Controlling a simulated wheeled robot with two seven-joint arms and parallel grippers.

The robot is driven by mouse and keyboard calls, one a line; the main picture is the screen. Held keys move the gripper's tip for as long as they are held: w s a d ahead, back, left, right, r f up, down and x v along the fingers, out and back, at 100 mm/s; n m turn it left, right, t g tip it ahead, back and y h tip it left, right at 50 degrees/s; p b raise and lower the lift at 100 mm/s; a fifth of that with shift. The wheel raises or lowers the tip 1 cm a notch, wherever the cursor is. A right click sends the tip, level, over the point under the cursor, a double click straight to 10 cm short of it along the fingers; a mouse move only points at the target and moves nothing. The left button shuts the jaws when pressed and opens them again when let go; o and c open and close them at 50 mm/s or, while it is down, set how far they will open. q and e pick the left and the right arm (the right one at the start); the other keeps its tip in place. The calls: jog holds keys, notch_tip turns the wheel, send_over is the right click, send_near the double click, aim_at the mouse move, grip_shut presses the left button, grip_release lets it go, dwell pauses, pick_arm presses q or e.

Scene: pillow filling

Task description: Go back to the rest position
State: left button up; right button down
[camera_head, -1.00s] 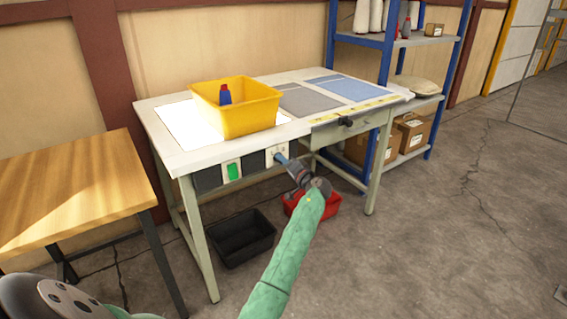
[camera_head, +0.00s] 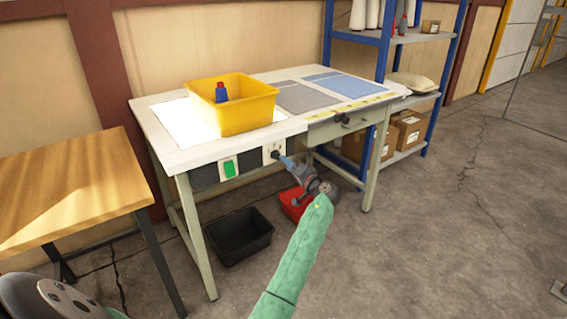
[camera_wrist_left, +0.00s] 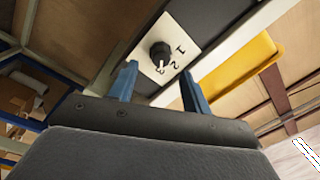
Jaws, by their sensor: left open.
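My left gripper (camera_head: 284,161) is at the end of the green-sleeved arm, just in front of the table's front panel. Its two blue fingers are open and empty in the left wrist view (camera_wrist_left: 157,72). A black rotary knob (camera_wrist_left: 160,54) on a white plate marked 1, 2 and 3 shows beyond the fingertips, apart from them. Its white mark seems to point toward the 3. The knob also shows in the head view (camera_head: 275,154), just left of the fingertips. My right gripper is not in view.
The white worktable (camera_head: 184,160) holds a yellow bin (camera_head: 250,117) with a blue-and-red bottle (camera_head: 221,93). A black bin (camera_head: 240,238) and a red bin (camera_head: 293,204) are on the floor below. A wooden table (camera_head: 70,185) stands left, and a blue shelf (camera_head: 383,50) behind.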

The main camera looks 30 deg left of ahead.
pick_arm(q)
jog(key=v, duration=0.2)
jog(key=shift+s+d, duration=0.1)
jog(key=shift+d, duration=0.2)
